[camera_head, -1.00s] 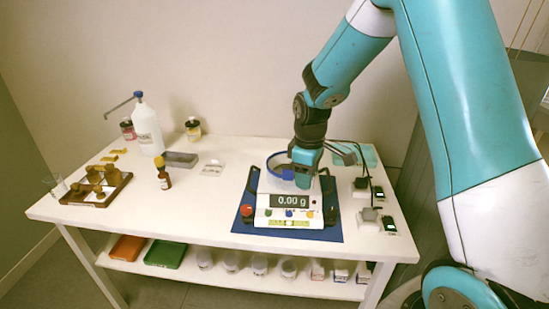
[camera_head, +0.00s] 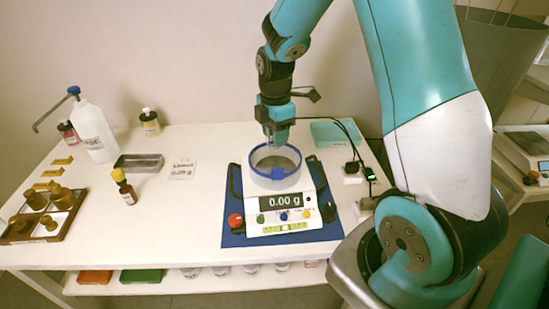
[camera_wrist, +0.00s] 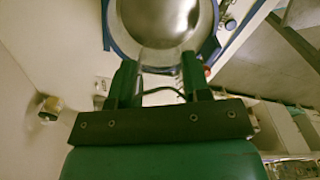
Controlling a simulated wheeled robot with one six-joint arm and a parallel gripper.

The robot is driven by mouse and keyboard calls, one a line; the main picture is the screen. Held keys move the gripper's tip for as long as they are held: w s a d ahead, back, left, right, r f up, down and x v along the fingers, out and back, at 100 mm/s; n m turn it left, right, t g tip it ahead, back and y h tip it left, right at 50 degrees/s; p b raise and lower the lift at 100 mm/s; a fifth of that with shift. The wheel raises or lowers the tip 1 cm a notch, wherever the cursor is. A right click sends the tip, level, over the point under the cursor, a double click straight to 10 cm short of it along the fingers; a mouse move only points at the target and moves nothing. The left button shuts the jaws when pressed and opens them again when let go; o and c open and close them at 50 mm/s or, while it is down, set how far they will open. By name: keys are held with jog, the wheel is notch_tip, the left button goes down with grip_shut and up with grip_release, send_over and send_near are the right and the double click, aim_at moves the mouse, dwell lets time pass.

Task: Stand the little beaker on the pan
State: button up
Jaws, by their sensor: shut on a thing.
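My gripper (camera_head: 276,142) hangs over the back rim of the balance in the head view. In the wrist view my gripper (camera_wrist: 160,72) is shut on a small clear glass piece, which looks like the little beaker (camera_wrist: 160,58). The beaker is hard to make out in the head view. The round silver pan (camera_wrist: 152,20) lies just beyond the fingertips in the wrist view. A blue-rimmed clear ring (camera_head: 290,178) stands around the pan. The balance display (camera_head: 284,201) reads 0.00 g. I cannot tell whether the beaker touches anything below it.
The balance stands on a blue mat (camera_head: 240,239). Black cables and small devices lie to its right. A teal tray (camera_head: 335,132) is behind. Left are a dropper bottle (camera_head: 124,188), grey dish (camera_head: 138,164), weight tray (camera_head: 60,222) and pump bottle (camera_head: 95,135).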

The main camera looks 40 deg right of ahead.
notch_tip(320, 180, down, 8)
jog(key=shift+f, duration=0.2)
jog(key=shift+f, duration=0.1)
jog(key=o, duration=0.9)
jog(key=shift+d, duration=0.1)
notch_tip(320, 180, up, 12)
jog(key=shift+f, duration=0.15)
jog(key=s+a+r+m+y, duration=0.1)
jog(key=s+a+r+m, duration=0.15)
jog(key=a, duration=0.35)
jog(key=s+a+r+m, duration=0.1)
jog(key=s+a+r, duration=0.2)
jog(key=a+r, duration=0.15)
jog(key=s+a+r+m+y, duration=0.1)
jog(key=s+a+r+m, duration=0.1)
jog(key=s+a, duration=0.4)
jog(key=s+a+r+m+y, duration=0.2)
jog(key=s+a+m, duration=0.2)
jog(key=s, duration=0.6)
jog(key=shift+s+a, duration=0.4)
jog(key=shift+a, duration=0.75)
